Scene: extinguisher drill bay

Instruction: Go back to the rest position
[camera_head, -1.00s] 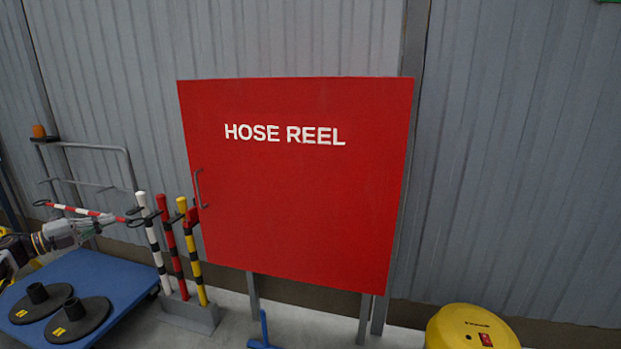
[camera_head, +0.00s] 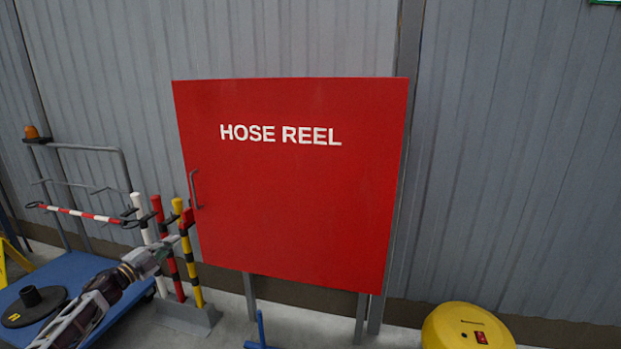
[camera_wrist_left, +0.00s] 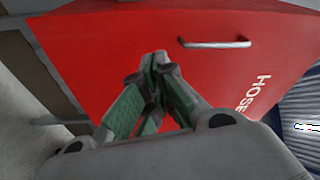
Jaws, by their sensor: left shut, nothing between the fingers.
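My left gripper (camera_head: 168,246) reaches up from the lower left in the head view, in front of the striped posts and left of the hose reel cabinet. In the left wrist view its green-padded fingers (camera_wrist_left: 155,75) are together with nothing between them. The red hose reel cabinet (camera_head: 290,200) has its door closed, with a metal handle (camera_head: 194,189) at its left edge. The handle also shows in the left wrist view (camera_wrist_left: 214,44), beyond the fingertips and apart from them. My right gripper is not in view.
A blue trolley (camera_head: 75,268) with a black round base (camera_head: 35,306) stands at the left. Striped posts (camera_head: 190,260) stand in a grey holder beside the cabinet. A yellow rounded unit (camera_head: 465,325) is at the lower right. A corrugated wall closes off the back.

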